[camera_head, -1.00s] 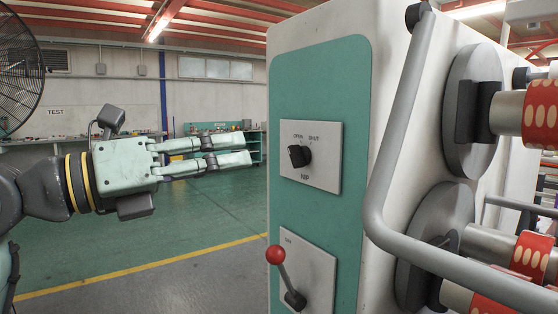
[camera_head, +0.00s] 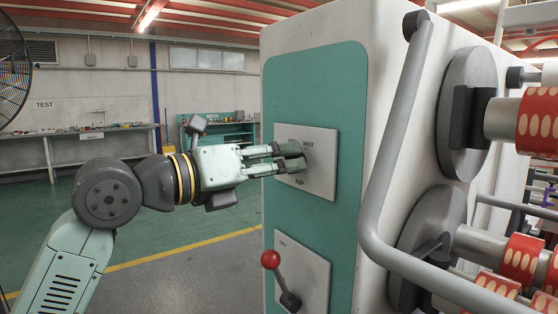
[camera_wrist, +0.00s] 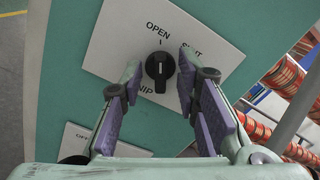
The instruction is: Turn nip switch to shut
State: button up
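The nip switch (camera_wrist: 160,69) is a black knob on a white plate (camera_wrist: 112,40) marked OPEN, SHUT and NIP. In the wrist view its pointer line is roughly upright, toward the OPEN side. My gripper (camera_wrist: 160,78) is open, with one finger on each side of the knob and visible gaps between. In the head view my gripper (camera_head: 300,156) reaches the white plate (camera_head: 318,180) and its fingers cover the knob.
A red-balled lever (camera_head: 271,260) stands on a lower plate of the green panel (camera_head: 345,100). A grey bent rail (camera_head: 395,130) and red-patterned rolls (camera_head: 538,122) are to the right. The floor to the left is open.

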jog(key=shift+c, duration=0.3)
grip_shut()
